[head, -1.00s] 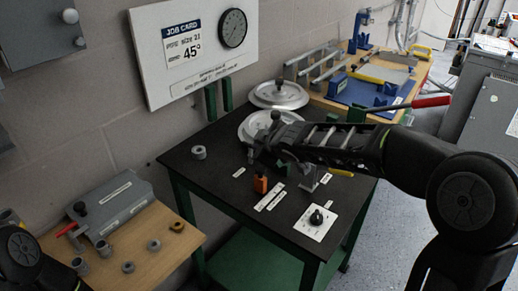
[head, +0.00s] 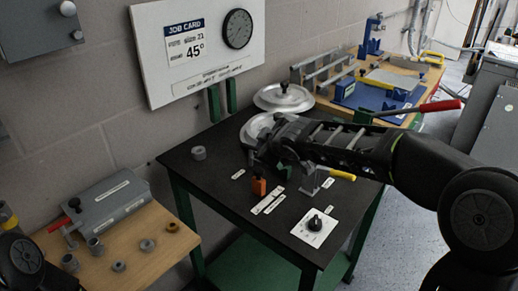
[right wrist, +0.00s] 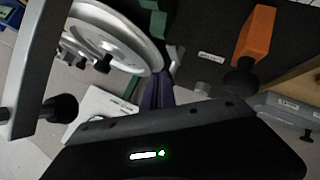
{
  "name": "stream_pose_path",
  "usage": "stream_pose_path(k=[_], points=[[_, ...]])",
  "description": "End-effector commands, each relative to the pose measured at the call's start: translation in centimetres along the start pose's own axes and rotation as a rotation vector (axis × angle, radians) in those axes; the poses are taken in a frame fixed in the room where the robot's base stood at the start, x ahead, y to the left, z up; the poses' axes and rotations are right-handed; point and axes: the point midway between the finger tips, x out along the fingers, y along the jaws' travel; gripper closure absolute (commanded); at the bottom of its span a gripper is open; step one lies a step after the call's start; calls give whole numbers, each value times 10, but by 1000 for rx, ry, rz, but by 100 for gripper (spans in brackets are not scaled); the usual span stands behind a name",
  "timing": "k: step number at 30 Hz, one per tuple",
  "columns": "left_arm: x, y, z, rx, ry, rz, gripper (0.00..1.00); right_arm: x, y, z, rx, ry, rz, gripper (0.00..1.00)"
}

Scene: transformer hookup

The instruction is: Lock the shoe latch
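The bender stands on the black table (head: 215,180), with round silver discs (head: 284,97) at its back. An orange block (head: 259,187) stands upright near the table's middle; it also shows in the right wrist view (right wrist: 256,35), with a black round part at its lower end. A yellow-ended handle (head: 342,175) sticks out below my right forearm. I cannot tell which part is the shoe latch. My right gripper (head: 270,150) is over the bender, just behind the orange block. Its fingertips are hidden or too dark to read. My left gripper is out of view; only part of my left arm shows.
A red-ended lever (head: 438,106) reaches right behind my right arm. A white panel with a black knob (head: 315,223) lies at the table's front. A grey ring (head: 198,153) sits at the left. A wooden bench (head: 150,255) holds several fittings.

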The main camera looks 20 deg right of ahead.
Motion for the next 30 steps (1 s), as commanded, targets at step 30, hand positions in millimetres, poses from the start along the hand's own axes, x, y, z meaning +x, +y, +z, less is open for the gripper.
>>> stream_pose_path(k=[30], points=[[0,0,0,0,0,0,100,5,9,5,0,-1,0,100]])
